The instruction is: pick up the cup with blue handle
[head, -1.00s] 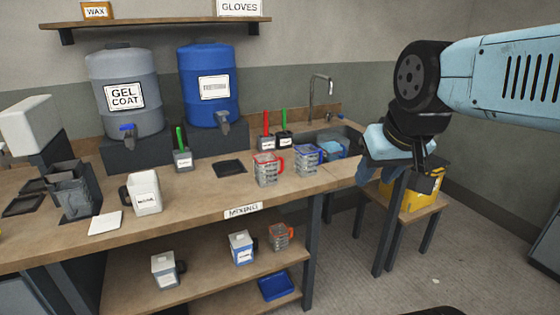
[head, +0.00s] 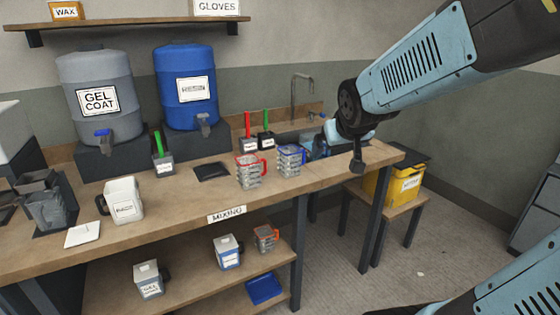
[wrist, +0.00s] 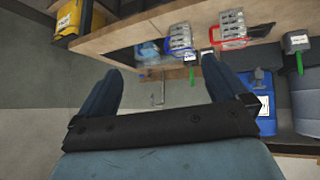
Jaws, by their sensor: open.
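The cup with blue handle (head: 290,161) is a clear measuring cup with blue trim and dark markings. It stands upright on the bench near its right end, just right of a similar cup with red trim (head: 249,172). In the wrist view, which looks upside down, the blue cup (wrist: 180,37) is seen beyond the fingers, with the red cup (wrist: 231,28) to its right. My gripper (head: 357,162) is right of the blue cup in the head view, apart from it. In the wrist view my gripper (wrist: 159,64) is open, with nothing between its fingers.
A sink with a tap (head: 294,97) lies behind the cups. Pots with red (head: 248,138) and green handles stand behind the red cup. A yellow bin (head: 398,186) sits on a stool at right. More containers are on the lower shelf (head: 200,278).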

